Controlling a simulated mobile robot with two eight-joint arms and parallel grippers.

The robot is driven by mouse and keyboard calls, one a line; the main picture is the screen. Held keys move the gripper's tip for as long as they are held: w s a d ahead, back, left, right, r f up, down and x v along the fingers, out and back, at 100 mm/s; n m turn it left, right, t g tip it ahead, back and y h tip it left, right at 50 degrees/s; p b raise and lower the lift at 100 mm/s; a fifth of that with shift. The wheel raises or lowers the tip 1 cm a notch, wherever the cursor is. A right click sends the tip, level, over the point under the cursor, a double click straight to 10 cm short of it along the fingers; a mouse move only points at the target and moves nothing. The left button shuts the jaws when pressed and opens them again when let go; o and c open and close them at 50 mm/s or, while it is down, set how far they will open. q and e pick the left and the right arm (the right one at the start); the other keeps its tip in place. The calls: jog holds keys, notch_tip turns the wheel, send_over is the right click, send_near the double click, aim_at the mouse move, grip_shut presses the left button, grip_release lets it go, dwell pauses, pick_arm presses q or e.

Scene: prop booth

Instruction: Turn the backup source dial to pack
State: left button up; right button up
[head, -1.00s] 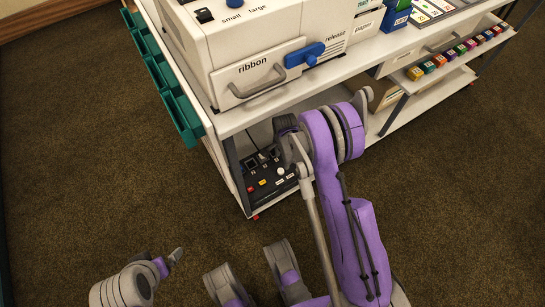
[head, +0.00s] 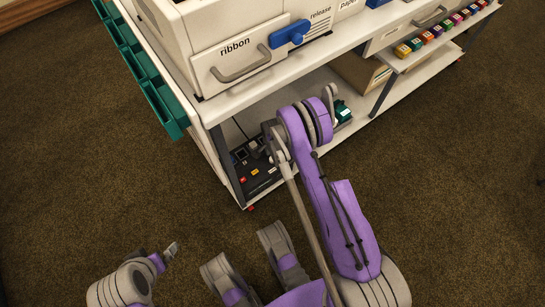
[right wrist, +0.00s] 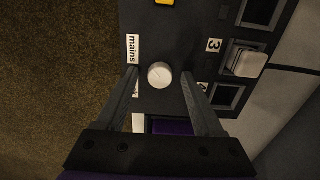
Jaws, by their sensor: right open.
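The white round dial (right wrist: 160,75) is on a dark panel in the right wrist view, with a "mains" label (right wrist: 132,48) beside it. A second label is mostly hidden behind a finger. I cannot tell the dial's pointing direction. My right gripper (right wrist: 159,73) is open, with one fingertip on each side of the dial; contact is not clear. In the head view the panel (head: 259,182) sits on the cart's lower shelf, and my right arm covers part of it. Part of my left arm (head: 125,285) shows at the bottom left; its jaws are unclear.
The white cart's upper deck overhangs the panel and carries a machine with a "ribbon" drawer (head: 245,62). A cart post (head: 226,165) stands left of the panel. A green object (head: 343,113) and a cardboard box (head: 362,75) are further right on the lower shelf. Carpet in front is open.

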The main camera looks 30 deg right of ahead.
grip_shut()
dwell(0.3)
jog(key=shift+n, duration=0.4)
jog(key=n, duration=0.8)
jog(key=shift+p, duration=0.3)
jog(key=n, duration=0.4)
jog(key=shift+n, duration=2.6)
